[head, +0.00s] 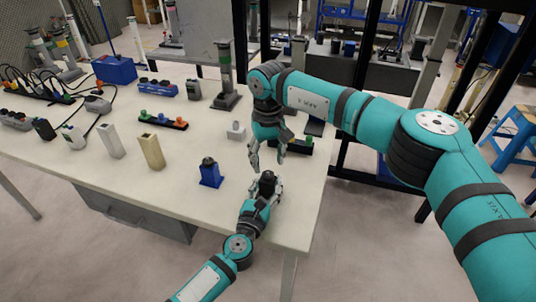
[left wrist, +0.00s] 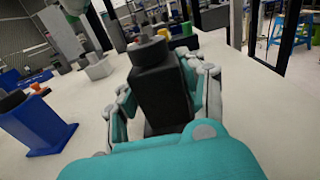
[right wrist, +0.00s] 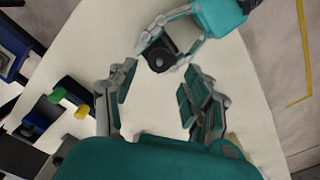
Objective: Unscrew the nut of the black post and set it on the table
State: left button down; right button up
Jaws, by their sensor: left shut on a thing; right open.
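The black post (head: 266,187) is held in my left gripper (head: 264,192) near the right front of the table. The left wrist view shows the post (left wrist: 160,88) between the fingers, with a dark round nut (left wrist: 148,53) on its top. The right wrist view shows the nut (right wrist: 159,63) from above, with the left gripper (right wrist: 168,45) around the post. My right gripper (head: 268,160) is open and empty, pointing down just above and behind the post. Its spread fingers (right wrist: 160,108) also show in the right wrist view, apart from the nut.
A blue post (head: 210,177) with a dark top stands to the left on the white table (head: 190,207). A beige post (head: 152,153) and a white post (head: 112,142) stand farther left. A small white block (head: 236,132) and a rack with coloured pegs (head: 163,122) lie behind.

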aim_at(268, 172)
jog(key=m, duration=0.4)
jog(key=shift+a+r, duration=0.1)
jog(key=shift+r, duration=0.05)
jog(key=m, duration=0.4)
jog(key=shift+r+m, duration=0.2)
jog(key=shift+m, duration=0.1)
jog(key=m, duration=0.4)
jog(key=shift+r+m, duration=0.2)
jog(key=shift+m, duration=0.2)
jog(key=m, duration=0.4)
jog(key=shift+r, duration=0.2)
jog(key=m, duration=0.5)
jog(key=shift+r, duration=0.2)
jog(key=m, duration=0.4)
jog(key=shift+r+m, duration=0.2)
jog(key=shift+m, duration=0.1)
jog(key=m, duration=0.4)
jog(key=shift+r, duration=0.2)
jog(key=m, duration=0.6)
jog(key=shift+r+m, duration=0.25)
jog(key=shift+m, duration=0.05)
jog(key=shift+f+m, duration=0.25)
jog(key=shift+m, duration=0.05)
notch_tip(268, 172, down, 8)
jog(key=shift+r, duration=0.25)
jog(key=shift+c, duration=0.3)
